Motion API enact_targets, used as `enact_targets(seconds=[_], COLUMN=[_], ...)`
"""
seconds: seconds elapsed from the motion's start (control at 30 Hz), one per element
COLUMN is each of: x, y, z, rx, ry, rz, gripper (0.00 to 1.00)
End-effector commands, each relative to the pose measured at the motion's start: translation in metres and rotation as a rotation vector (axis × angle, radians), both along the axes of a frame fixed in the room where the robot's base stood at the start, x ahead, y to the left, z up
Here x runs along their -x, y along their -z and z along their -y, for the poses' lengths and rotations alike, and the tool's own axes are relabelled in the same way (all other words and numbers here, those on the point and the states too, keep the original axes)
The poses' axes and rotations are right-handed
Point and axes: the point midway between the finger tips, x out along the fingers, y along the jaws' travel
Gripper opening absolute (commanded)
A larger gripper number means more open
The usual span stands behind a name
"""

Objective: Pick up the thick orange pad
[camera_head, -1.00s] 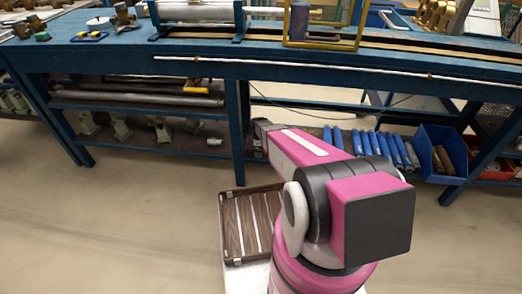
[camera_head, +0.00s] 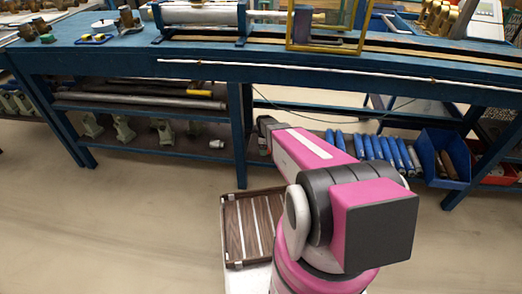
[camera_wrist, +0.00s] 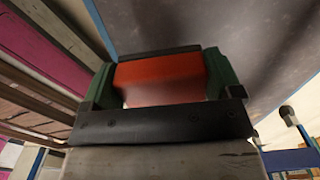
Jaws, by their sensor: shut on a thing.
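The thick orange pad (camera_wrist: 160,80) is in the wrist view, a red-orange block held between two green fingers. My gripper (camera_wrist: 163,66) is shut on it, with one finger at each end of the pad. A dark bar runs along the pad's upper edge in the picture and a wider dark plate lies below it. In the head view my pink arm stands in front of the bench; neither the pad nor my gripper can be made out there.
A long blue bench (camera_head: 200,68) with meter equipment stands ahead. Its lower shelf holds blue cylinders (camera_head: 372,147) and a blue bin (camera_head: 440,157). A wood-slatted tray (camera_head: 232,228) lies beside my arm's base. The floor to the left is clear.

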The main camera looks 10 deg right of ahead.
Motion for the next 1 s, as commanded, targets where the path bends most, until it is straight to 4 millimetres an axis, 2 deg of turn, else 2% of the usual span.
enact_targets(seconds=[0.3, 0.5, 0.7, 1.0], x=[0.027, 0.040, 0.047, 0.051], y=[0.000, 0.000, 0.001, 0.001], z=[0.079, 0.121, 0.146, 0.156], rx=[0.000, 0.000, 0.000, 0.000], ry=[0.004, 0.002, 0.001, -0.001], rz=[0.000, 0.000, 0.000, 0.000], gripper=[0.60, 0.60, 0.60, 0.60])
